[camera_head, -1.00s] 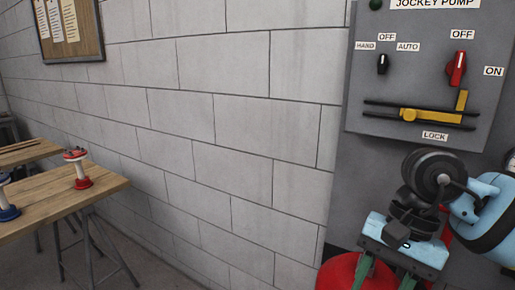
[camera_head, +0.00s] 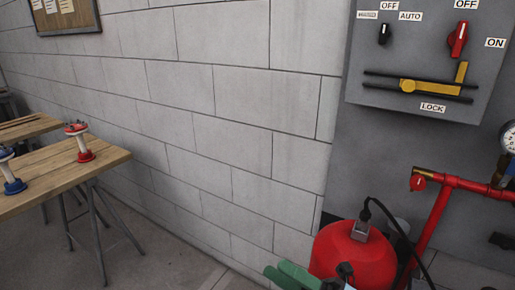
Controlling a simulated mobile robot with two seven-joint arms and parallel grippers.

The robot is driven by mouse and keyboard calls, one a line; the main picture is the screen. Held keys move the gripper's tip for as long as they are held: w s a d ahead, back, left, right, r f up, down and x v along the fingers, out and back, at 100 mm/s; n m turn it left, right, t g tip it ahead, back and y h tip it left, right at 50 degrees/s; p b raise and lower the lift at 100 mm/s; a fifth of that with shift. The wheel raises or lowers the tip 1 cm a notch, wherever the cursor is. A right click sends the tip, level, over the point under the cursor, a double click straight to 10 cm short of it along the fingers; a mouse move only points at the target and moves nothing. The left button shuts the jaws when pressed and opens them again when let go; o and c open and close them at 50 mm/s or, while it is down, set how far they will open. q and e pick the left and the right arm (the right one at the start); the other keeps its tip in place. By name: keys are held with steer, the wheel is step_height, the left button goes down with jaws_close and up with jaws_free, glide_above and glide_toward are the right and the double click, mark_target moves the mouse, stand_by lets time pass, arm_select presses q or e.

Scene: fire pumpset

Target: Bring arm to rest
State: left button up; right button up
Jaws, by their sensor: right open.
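My left gripper is not in view.
The panel carries a red knob (camera_head: 458,40), a black knob (camera_head: 384,33) and a yellow lock lever (camera_head: 430,86). Red pipework (camera_head: 440,205) with a gauge stands at the right. A wooden table (camera_head: 70,176) with red and blue items stands left. Floor between is clear.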

steer(key=s+d+f+m+t+h, duration=0.1)
steer(key=d+f+m+t+h, duration=0.35)
steer(key=f+m+h, duration=0.5)
steer(key=s+d+f+m+t+h, duration=0.1)
steer(key=d+f+m+t+h, duration=0.4)
steer(key=f+m, duration=0.8)
steer(key=s+d+f+m+g+h, duration=0.3)
steer(key=s+f+m+g, duration=0.1)
steer(key=s+f, duration=0.3)
steer(key=s+d+f+m+g+h, duration=0.3)
steer(key=s+f+m, duration=0.4)
steer(key=s, duration=0.4)
steer(key=shift+s+f+g, duration=0.35)
steer(key=shift+f+g, duration=0.1)
steer(key=shift+g, duration=0.3)
steer(key=shift+c, duration=0.8)
steer(key=shift+d+m, duration=0.1)
steer(key=shift+m, duration=0.15)
